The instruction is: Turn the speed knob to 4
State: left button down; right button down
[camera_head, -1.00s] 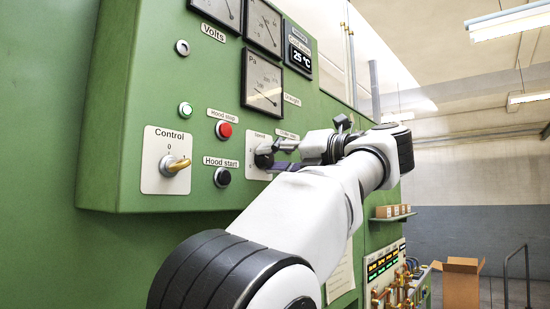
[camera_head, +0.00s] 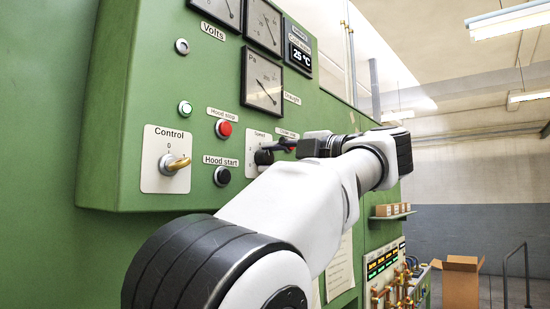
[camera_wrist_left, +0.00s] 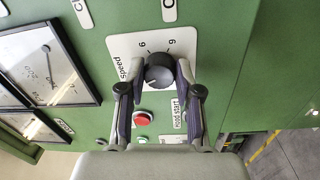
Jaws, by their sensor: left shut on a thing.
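The speed knob (camera_head: 263,157) is a round dark knob on a white plate (camera_head: 253,142) labelled "Speed", on the green panel. In the left wrist view, the knob (camera_wrist_left: 159,76) sits between my two fingertips, and its plate (camera_wrist_left: 120,46) appears turned on its side. The figures "6" and "9" show on the dial; the fingers hide other marks, and I cannot read the setting. My left gripper (camera_head: 272,151) is shut on the knob, and its fingers also show in the left wrist view (camera_wrist_left: 158,82). My right gripper is out of view.
Left of the knob are the red hood stop button (camera_head: 223,129), the black hood start button (camera_head: 222,176) and the brass control switch (camera_head: 174,163). Gauges, including the Pa dial (camera_head: 262,82), sit above. A cardboard box (camera_head: 460,282) stands far right on open floor.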

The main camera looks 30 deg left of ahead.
pick_arm(q)
jog(key=m, duration=0.5)
dwell(0.4)
jog(key=c, duration=0.8)
grip_release()
jog(key=shift+a, duration=0.15)
